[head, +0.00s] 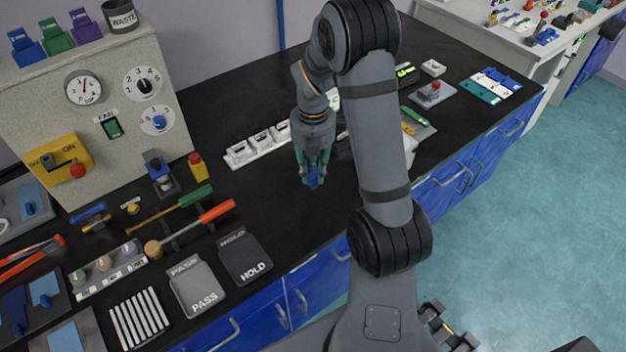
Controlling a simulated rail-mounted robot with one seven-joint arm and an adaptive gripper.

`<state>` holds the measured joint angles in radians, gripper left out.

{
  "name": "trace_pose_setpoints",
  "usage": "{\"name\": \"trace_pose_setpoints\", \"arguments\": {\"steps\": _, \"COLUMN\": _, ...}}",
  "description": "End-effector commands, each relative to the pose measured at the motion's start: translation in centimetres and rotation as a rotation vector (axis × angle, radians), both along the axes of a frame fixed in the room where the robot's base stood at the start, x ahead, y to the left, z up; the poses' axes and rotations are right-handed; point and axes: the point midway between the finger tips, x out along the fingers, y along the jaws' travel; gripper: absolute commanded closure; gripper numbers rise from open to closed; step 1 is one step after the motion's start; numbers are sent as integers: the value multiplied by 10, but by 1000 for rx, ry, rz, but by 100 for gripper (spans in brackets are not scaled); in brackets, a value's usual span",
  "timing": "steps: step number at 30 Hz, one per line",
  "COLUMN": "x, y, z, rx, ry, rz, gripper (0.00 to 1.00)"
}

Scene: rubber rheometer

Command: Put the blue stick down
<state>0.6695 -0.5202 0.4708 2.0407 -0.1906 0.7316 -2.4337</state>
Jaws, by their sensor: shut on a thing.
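My gripper (313,173) points down over the middle of the black bench. It is shut on the blue stick (313,181), of which only a short blue end shows between and below the fingertips. The rest of the stick is hidden by the fingers. I cannot tell whether its lower end touches the bench top or hangs a little above it.
Left of my gripper is a white rack (240,154) of small trays. Screwdrivers (205,220) lie on a holder at the left, and the PASS (197,285) and HOLD (245,257) plates are near the front edge. Bare black bench (290,220) lies in front of my gripper.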

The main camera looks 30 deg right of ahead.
Motion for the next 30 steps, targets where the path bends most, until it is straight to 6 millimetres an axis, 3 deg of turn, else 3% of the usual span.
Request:
{"name": "trace_pose_setpoints", "arguments": {"steps": 9, "x": 0, "y": 0, "z": -38, "rx": 0, "ry": 2, "rz": -1, "gripper": 100}}
{"name": "trace_pose_setpoints", "arguments": {"steps": 21, "x": 0, "y": 0, "z": -44, "rx": 0, "ry": 0, "rz": -1, "gripper": 100}}
{"name": "trace_pose_setpoints", "arguments": {"steps": 22, "x": 0, "y": 0, "z": -43, "rx": 0, "ry": 0, "rz": -1, "gripper": 77}}
{"name": "trace_pose_setpoints", "arguments": {"steps": 30, "x": 0, "y": 0, "z": -42, "rx": 0, "ry": 0, "rz": -1, "gripper": 61}}
